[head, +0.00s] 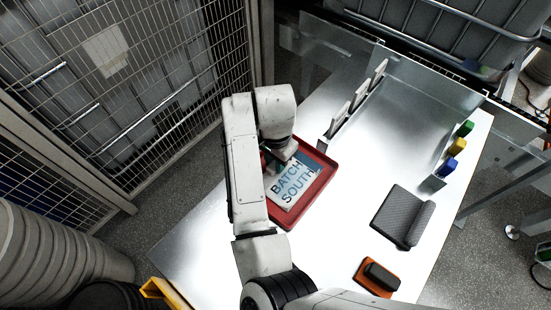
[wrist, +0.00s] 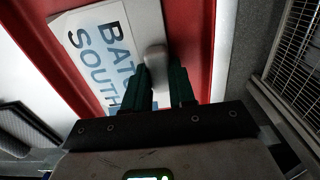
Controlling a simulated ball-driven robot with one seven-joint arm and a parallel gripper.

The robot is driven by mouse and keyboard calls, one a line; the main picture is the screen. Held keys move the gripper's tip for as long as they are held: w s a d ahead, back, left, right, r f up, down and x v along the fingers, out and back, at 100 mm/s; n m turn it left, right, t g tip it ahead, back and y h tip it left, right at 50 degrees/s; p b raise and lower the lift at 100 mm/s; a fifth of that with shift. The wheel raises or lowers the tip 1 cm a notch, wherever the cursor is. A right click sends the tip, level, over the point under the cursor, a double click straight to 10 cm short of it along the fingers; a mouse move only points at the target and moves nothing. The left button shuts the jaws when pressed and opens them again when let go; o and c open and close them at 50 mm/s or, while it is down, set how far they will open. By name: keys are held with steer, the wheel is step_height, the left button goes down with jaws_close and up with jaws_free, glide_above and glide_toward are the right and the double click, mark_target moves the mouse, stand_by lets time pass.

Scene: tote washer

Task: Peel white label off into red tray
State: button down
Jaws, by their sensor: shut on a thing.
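My gripper (head: 279,157) is over the tray's far left part, at the label's upper edge. The red tray (wrist: 200,40) surrounds the label there. My arm hides the tray's left side in the head view.
On the bright table are upright plates (head: 355,97) at the back, green (head: 466,128), yellow (head: 456,147) and blue (head: 448,168) blocks at the right, a dark grey pad (head: 400,214), and an orange-based black block (head: 379,276). A mesh fence (head: 120,90) stands left. Mid-table is clear.

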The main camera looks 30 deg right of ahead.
steer(key=c, duration=0.8)
jaws_free()
steer(key=shift+c, duration=0.2)
steer(key=shift+r+p, duration=3.25)
steer(key=shift+r, duration=0.25)
steer(key=shift+s+f, duration=0.1)
